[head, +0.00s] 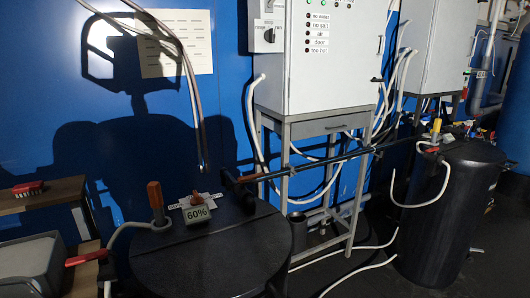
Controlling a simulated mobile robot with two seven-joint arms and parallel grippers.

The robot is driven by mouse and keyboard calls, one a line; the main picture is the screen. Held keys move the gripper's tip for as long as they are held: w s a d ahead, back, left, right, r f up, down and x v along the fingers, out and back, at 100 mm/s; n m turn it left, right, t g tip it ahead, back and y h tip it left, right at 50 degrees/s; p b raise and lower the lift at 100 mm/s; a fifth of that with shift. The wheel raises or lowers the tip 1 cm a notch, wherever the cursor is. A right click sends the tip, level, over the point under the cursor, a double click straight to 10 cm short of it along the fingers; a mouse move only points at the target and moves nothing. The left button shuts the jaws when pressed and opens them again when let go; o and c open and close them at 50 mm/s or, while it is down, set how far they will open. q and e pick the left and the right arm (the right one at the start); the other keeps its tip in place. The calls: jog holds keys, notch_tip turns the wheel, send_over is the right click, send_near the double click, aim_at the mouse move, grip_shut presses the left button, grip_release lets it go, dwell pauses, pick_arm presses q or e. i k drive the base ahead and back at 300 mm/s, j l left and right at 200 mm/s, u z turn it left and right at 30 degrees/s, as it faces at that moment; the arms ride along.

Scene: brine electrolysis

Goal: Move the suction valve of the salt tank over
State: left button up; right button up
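I cannot read which tank is the salt tank. A large black round tank (205,262) stands at the front, left of centre. On its lid is a small orange-brown valve handle (197,198) between small label strips, behind a grey plate reading "60%" (197,215). An upright orange-brown handle (155,196) stands left of it, with a pale hose at its foot. A second black tank (447,215) stands at the right, with a yellow upright handle (437,131) and a white hose on top. Which handle is the suction valve I cannot tell.
A dark pipe (320,161) runs from the front tank's lid toward the right tank. A grey control cabinet (335,62) stands on a metal frame behind. A grey bin (28,268) and a red-handled tool (88,257) lie at lower left. White hoses cross the dark floor.

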aim_at(102, 254)
jog(key=u, duration=1.35)
jog(key=l, duration=0.35)
jog(key=i+l, duration=0.15)
jog(key=l, duration=0.2)
jog(key=k+z, duration=0.05)
